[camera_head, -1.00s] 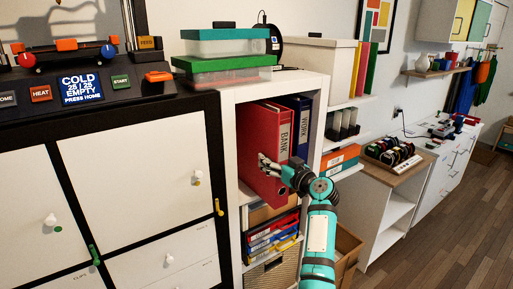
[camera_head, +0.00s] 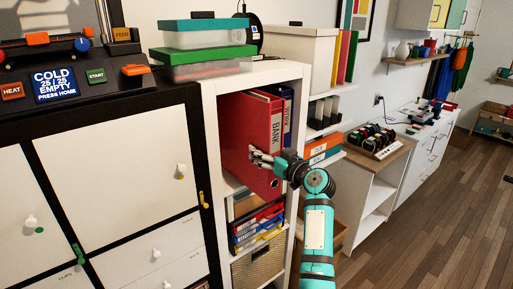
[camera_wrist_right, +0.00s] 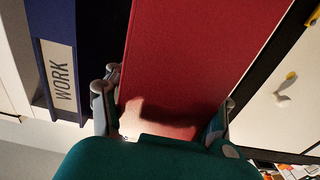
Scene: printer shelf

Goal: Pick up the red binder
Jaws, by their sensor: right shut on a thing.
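The red binder (camera_head: 252,135), with a white spine label reading BANK, stands upright in the upper compartment of the white shelf and sticks out past its front edge. In the right wrist view the red binder (camera_wrist_right: 190,70) lies between the two fingers. My right gripper (camera_head: 262,160) is shut on the lower part of the binder's spine side; it also shows in the right wrist view (camera_wrist_right: 165,115). A dark blue binder (camera_head: 288,112) labelled WORK stands beside it, to the right in the head view. My left gripper is not in view.
The white shelf (camera_head: 212,90) frames the binders. Below are several coloured trays (camera_head: 258,225) and a wicker basket (camera_head: 257,265). Clear boxes with teal and green lids (camera_head: 205,50) stand on top. A white cabinet (camera_head: 120,165) is at left. The wooden floor at right is clear.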

